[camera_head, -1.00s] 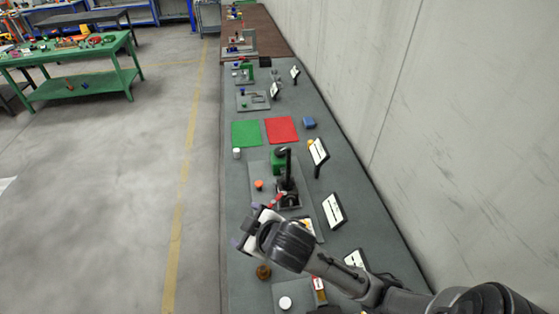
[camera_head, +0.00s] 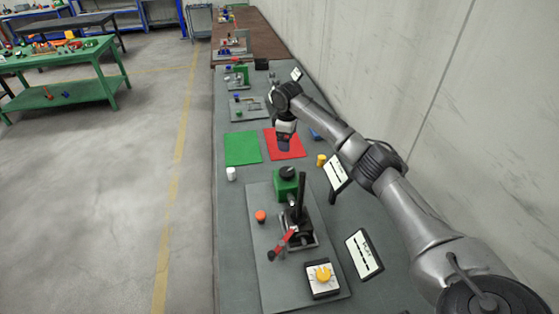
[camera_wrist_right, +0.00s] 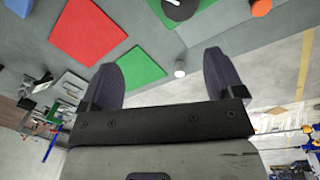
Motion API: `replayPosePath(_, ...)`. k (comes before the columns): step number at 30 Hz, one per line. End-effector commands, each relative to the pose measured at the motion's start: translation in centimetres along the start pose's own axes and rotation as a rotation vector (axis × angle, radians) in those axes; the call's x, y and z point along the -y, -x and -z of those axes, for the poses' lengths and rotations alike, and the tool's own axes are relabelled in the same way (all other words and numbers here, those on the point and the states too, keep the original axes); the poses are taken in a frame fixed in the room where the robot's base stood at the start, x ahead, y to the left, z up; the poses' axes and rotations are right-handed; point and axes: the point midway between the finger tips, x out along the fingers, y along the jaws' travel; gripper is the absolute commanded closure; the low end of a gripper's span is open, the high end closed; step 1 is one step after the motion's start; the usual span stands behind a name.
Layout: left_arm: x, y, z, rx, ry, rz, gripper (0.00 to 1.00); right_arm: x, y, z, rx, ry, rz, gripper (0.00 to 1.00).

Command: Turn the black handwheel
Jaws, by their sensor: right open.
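The black handwheel (camera_head: 287,172) is a dark disc on top of a green block (camera_head: 287,188), at the far end of a grey base plate on the bench. It also shows at the top edge of the right wrist view (camera_wrist_right: 180,8), partly cut off. My right gripper (camera_head: 284,147) is above the bench over the red square, a little beyond the handwheel and apart from it. In the right wrist view its two dark fingers are spread with nothing between them (camera_wrist_right: 160,78). My left gripper is out of view.
The same plate (camera_head: 266,285) carries a dark upright post, a red-handled lever (camera_head: 282,243), an orange knob (camera_head: 260,216) and a yellow knob (camera_head: 323,275). A white cylinder (camera_head: 231,174) stands left. Tilted signs (camera_head: 364,254) and the wall line the right side.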

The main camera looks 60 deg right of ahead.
Motion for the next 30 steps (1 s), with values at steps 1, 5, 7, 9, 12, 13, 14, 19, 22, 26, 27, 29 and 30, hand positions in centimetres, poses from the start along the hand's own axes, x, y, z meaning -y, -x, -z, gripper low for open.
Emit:
replayPosePath(1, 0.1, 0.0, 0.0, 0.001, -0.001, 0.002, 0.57, 0.4, -0.4, -0.3, -0.001, 0.05, 0.055, 0.12)
replayPosePath(5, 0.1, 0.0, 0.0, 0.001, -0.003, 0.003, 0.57, 1.4, -0.2, -0.1, -0.015, 0.198, 0.111, 0.12)
replayPosePath(7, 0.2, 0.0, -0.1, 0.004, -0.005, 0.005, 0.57, 1.5, -0.2, -0.2, -0.012, 0.251, 0.114, 0.12)
replayPosePath(9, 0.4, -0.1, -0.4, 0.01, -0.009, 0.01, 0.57, 1.5, -0.3, -0.3, -0.011, 0.291, 0.115, 0.12)
replayPosePath(12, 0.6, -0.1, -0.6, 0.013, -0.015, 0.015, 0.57, 1.6, -0.7, -0.3, -0.012, 0.322, 0.114, 0.12)
replayPosePath(13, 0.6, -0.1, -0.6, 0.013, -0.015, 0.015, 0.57, 1.6, -0.9, -0.3, -0.012, 0.327, 0.114, 0.12)
replayPosePath(14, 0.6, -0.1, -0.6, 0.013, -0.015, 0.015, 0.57, 1.6, -1.2, -0.3, -0.012, 0.329, 0.115, 0.12)
replayPosePath(19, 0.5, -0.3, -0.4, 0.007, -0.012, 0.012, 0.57, 1.9, -3.8, -0.3, -0.011, 0.329, 0.115, 0.12)
replayPosePath(22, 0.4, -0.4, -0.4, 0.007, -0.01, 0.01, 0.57, 2.2, -5.8, -0.3, -0.01, 0.329, 0.115, 0.12)
replayPosePath(26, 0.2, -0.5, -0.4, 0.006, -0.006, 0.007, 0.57, 2.5, -8.2, -0.3, -0.01, 0.328, 0.114, 0.12)
replayPosePath(27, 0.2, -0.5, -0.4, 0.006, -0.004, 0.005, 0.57, 2.5, -8.9, -0.4, -0.011, 0.328, 0.114, 0.12)
replayPosePath(29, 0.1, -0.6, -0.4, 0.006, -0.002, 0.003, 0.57, 2.6, -9.8, -0.3, -0.011, 0.328, 0.114, 0.12)
replayPosePath(30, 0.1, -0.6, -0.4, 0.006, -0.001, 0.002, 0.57, 2.7, -10.4, -0.3, -0.011, 0.328, 0.113, 0.12)
